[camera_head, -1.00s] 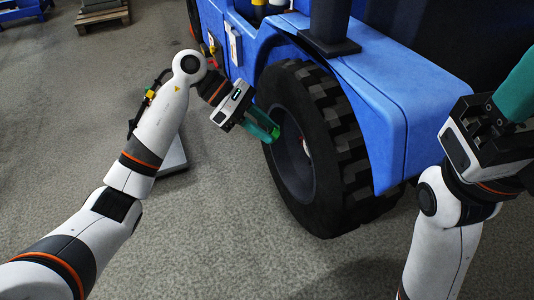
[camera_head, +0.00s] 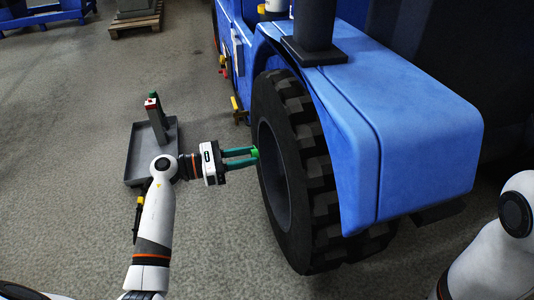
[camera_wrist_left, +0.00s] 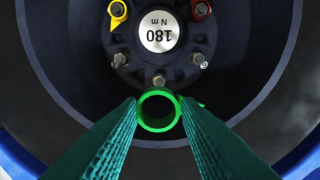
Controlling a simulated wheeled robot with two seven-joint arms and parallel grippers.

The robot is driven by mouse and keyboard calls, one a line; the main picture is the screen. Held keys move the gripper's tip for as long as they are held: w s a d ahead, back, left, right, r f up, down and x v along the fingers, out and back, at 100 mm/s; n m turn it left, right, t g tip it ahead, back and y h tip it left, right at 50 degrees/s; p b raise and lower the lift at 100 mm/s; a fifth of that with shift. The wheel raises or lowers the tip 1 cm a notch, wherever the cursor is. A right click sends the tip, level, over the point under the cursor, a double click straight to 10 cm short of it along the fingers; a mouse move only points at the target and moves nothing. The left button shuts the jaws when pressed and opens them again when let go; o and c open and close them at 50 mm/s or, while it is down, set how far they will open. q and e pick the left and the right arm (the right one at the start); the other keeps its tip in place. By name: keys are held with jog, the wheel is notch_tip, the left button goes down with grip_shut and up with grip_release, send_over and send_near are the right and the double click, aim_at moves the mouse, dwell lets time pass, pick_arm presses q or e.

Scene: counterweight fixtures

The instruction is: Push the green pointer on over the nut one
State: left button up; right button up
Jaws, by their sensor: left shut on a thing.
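My left gripper (camera_head: 243,158) is shut on the green pointer (camera_head: 256,153) and holds it in front of the wheel. In the left wrist view the pointer is a bright green ring (camera_wrist_left: 160,126) between the fingertips, with a small tip sticking out at right. Other bare nuts show at left (camera_wrist_left: 119,60) and right (camera_wrist_left: 198,60). A number by the nuts is too small to read. My right gripper is out of view.
A yellow pointer (camera_wrist_left: 117,18) and a red pointer (camera_wrist_left: 203,12) sit on upper nuts around the hub cap marked 180 N m (camera_wrist_left: 159,38), upside down. The black tyre (camera_head: 312,215) and blue fender (camera_head: 420,150) stand close. A grey tray (camera_head: 139,160) lies on the floor.

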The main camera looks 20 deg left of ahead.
pick_arm(q)
jog(key=shift+x, duration=1.05)
jog(key=b+x, duration=0.1)
jog(key=x, duration=0.7)
jog(key=shift+w+d, duration=0.15)
jog(key=shift+d, duration=0.1)
jog(key=shift+b+x, duration=0.6)
jog(key=shift+x, duration=1.35)
dwell(1.4)
jog(key=shift+r, duration=0.1)
jog(key=o, duration=0.8)
jog(key=shift+o, duration=0.2)
